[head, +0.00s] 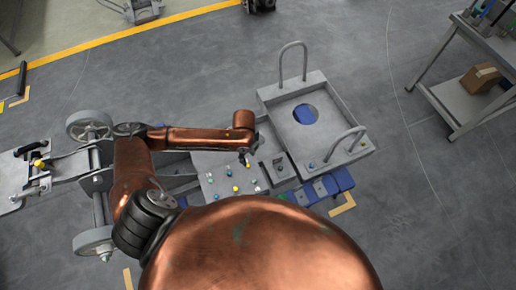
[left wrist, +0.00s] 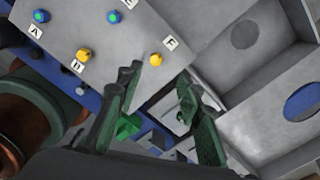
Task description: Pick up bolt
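A grey plate (left wrist: 190,14) with lettered labels carries several bolts. The F bolt appears just beyond the fingertips. In the head view my left gripper (head: 251,160) hangs over the plate's right part, small and partly hidden by my arm. My right gripper is not in view.
A grey tray (head: 270,94) with upright handles and a round hole stands right of the plate. A wheeled chassis (head: 97,190) lies left. Blue bins (head: 341,179) sit in front. A shelf (head: 440,95) with a cardboard box (head: 481,78) stands far right. Open floor lies between.

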